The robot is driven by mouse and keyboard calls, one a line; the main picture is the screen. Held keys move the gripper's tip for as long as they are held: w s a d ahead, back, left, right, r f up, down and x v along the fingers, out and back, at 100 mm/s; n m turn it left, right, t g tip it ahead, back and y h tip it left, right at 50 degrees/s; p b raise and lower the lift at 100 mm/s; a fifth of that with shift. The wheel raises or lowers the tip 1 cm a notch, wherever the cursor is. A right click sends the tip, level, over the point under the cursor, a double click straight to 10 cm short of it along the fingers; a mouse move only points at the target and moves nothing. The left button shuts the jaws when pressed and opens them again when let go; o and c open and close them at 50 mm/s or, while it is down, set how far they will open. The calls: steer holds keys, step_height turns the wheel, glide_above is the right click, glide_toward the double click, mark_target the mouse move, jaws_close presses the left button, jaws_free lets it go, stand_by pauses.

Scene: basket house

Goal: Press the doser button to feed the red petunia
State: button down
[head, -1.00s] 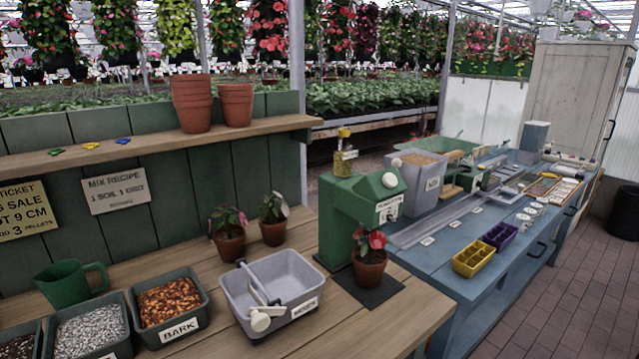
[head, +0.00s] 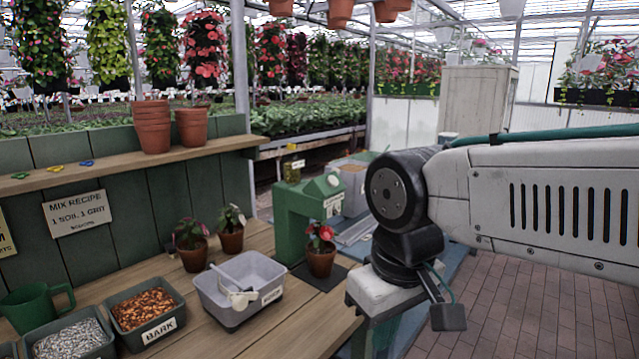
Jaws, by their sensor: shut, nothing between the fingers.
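The green doser (head: 293,215) stands at the right end of the wooden bench, with a round pale button (head: 333,180) on its sloped head. The red petunia (head: 320,250) is upright in a terracotta pot on a dark mat, just in front of the doser and below its head. My gripper (head: 384,297) hangs at the end of my arm, to the right of the petunia and lower in the picture than the button. It is shut and empty, apart from the doser; its fingertips are hard to make out.
Two potted plants (head: 191,246) (head: 231,230) stand left of the doser. A grey bin (head: 212,297) with a scoop and the bark tray (head: 180,335) are in front. A shelf (head: 120,167) holds stacked pots. My arm hides much of the blue table at right.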

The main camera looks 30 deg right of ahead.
mark_target(332, 182)
steer(key=w+d+r+n+t+h, duration=0.2)
steer(key=w+d+r+n, duration=0.3)
steer(key=w+n, duration=0.3)
steer(key=w+d+r+n+t+h, duration=0.1)
steer(key=w+d+r+n+h, duration=0.1)
steer(key=w+d+r+n, duration=0.3)
steer(key=w+d+r+n+t+h, duration=0.2)
steer(key=w+d+r+n, duration=0.4)
steer(key=w, duration=1.2)
steer(key=d+n, duration=0.3)
steer(key=n, duration=0.1)
steer(key=shift+d+n+t+h, duration=0.3)
steer(key=shift+d+n+h, duration=0.05)
steer(key=shift+n+h, duration=0.05)
steer(key=w+a+f, duration=0.2)
steer(key=w+f, duration=0.3)
steer(key=f, duration=0.1)
steer(key=shift+w+f, duration=0.15)
steer(key=shift+w, duration=0.25)
steer(key=shift+a, duration=0.15)
steer(key=shift+w+f, duration=0.3)
